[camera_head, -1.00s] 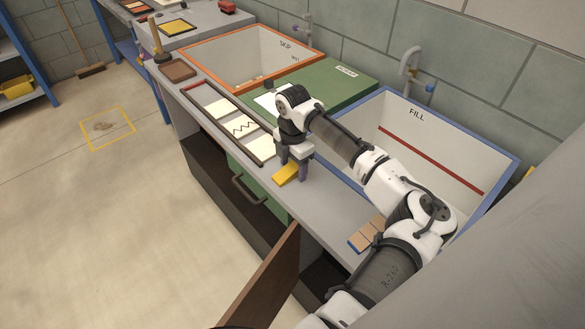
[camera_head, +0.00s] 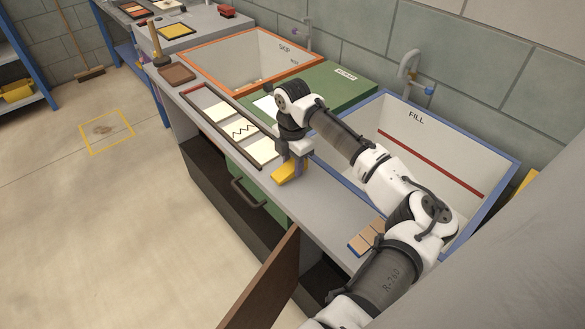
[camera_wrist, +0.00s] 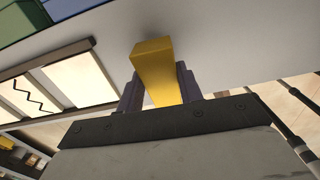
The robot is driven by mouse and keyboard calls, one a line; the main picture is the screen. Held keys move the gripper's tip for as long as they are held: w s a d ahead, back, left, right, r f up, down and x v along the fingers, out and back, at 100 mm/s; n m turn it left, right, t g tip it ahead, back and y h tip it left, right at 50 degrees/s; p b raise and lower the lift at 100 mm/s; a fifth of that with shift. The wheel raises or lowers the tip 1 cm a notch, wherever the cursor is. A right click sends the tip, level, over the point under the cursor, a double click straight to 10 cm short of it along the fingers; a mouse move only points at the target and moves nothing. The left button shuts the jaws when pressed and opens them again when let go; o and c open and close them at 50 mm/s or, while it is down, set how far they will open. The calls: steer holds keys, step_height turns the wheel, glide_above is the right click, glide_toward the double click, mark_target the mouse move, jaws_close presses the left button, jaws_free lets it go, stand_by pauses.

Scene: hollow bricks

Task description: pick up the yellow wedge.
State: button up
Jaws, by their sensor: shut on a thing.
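The yellow wedge (camera_head: 286,172) is at the front part of the grey counter, beside the framed panels, in the head view. My gripper (camera_head: 290,168) is over it from above, with its fingers on either side. In the wrist view the wedge (camera_wrist: 154,70) stands between the two dark fingers of my gripper (camera_wrist: 158,88), which is shut on it. The wedge's far end sticks out past the fingertips. Whether its underside touches the counter I cannot tell.
A blue-rimmed basin marked FILL (camera_head: 440,150) lies right of my arm, an orange-rimmed basin (camera_head: 245,60) farther back. A green lid (camera_head: 325,88) is between them. Framed panels (camera_head: 238,128) and a tiled wooden piece (camera_head: 366,237) lie on the counter. A brown door (camera_head: 262,285) stands open below.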

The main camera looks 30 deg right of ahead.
mark_target(293, 164)
step_height(293, 164, up, 18)
steer(key=b, duration=0.2)
steer(key=shift+f, duration=0.15)
